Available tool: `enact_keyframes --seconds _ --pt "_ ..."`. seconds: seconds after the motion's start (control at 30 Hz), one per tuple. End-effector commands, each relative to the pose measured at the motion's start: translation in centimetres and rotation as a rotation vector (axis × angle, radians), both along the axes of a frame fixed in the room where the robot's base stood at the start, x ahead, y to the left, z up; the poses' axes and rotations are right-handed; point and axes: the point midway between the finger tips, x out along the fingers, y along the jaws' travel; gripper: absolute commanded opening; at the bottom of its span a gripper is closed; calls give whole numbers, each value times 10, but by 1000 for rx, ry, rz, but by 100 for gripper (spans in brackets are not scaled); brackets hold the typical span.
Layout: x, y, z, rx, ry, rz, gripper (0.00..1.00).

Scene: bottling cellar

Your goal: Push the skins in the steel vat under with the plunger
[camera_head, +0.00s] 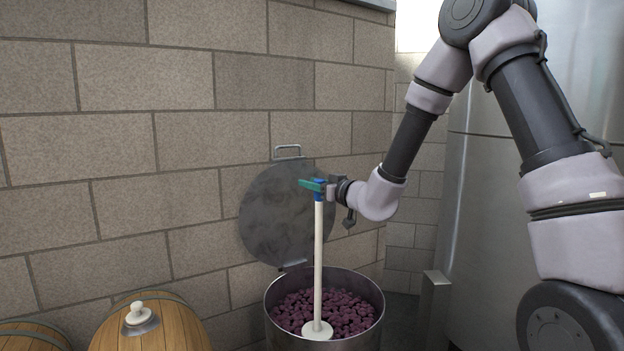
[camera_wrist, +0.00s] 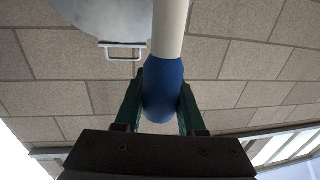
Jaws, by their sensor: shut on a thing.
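The steel vat (camera_head: 372,323) stands at the bottom middle of the head view, open at the top. Dark purple skins (camera_head: 350,310) fill it to a little below the rim. The plunger (camera_head: 318,260) is a white pole with a blue grip and a round white foot (camera_head: 317,330). It stands upright, its foot at the surface of the skins near the front of the vat; whether it presses on them I cannot tell. My gripper (camera_head: 318,187) is shut on the blue grip at the pole's top. The wrist view shows the blue grip (camera_wrist: 163,92) between my green fingers.
The vat's round lid (camera_head: 275,215) is raised against the block wall behind. Two wooden barrels stand at lower left, one (camera_head: 150,325) with a white bung (camera_head: 136,312). A tall steel tank (camera_head: 470,215) stands at right.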

Motion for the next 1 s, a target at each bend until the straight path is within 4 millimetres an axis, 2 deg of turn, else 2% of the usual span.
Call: enact_keyframes --seconds 1.0 --pt "0 -2 -69 1 1 -1 0"
